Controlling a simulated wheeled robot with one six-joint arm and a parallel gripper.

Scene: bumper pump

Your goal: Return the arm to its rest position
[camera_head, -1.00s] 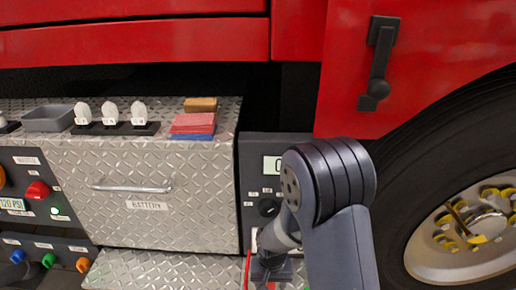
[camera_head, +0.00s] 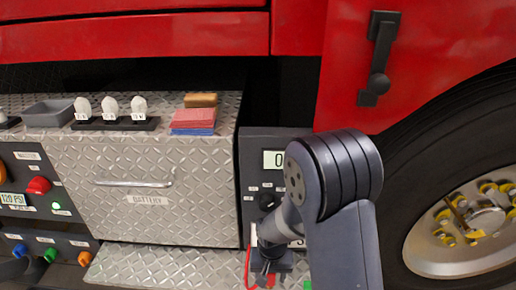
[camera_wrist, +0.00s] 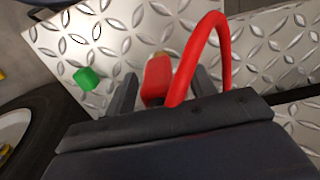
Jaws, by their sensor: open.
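My gripper (camera_head: 268,268) points down low in front of the grey panel with a display, at the foot of the truck's side. In the wrist view its two dark fingers (camera_wrist: 163,88) stand apart. A red clamp-like piece (camera_wrist: 157,76) with a brownish tip shows between them; I cannot tell whether they touch it. A red cable (camera_wrist: 221,45) loops beside the right finger and also shows in the head view (camera_head: 247,268). My arm is bent, with its large grey joint in front of the panel and wheel.
The battery drawer (camera_head: 150,205) is shut at left. Above it are a grey tray (camera_head: 48,112), several white-topped pieces, a red-blue stack (camera_head: 194,120) and a tan block (camera_head: 201,99). The wheel (camera_head: 465,225) stands close at right. A green block (camera_wrist: 87,78) lies on the diamond plate.

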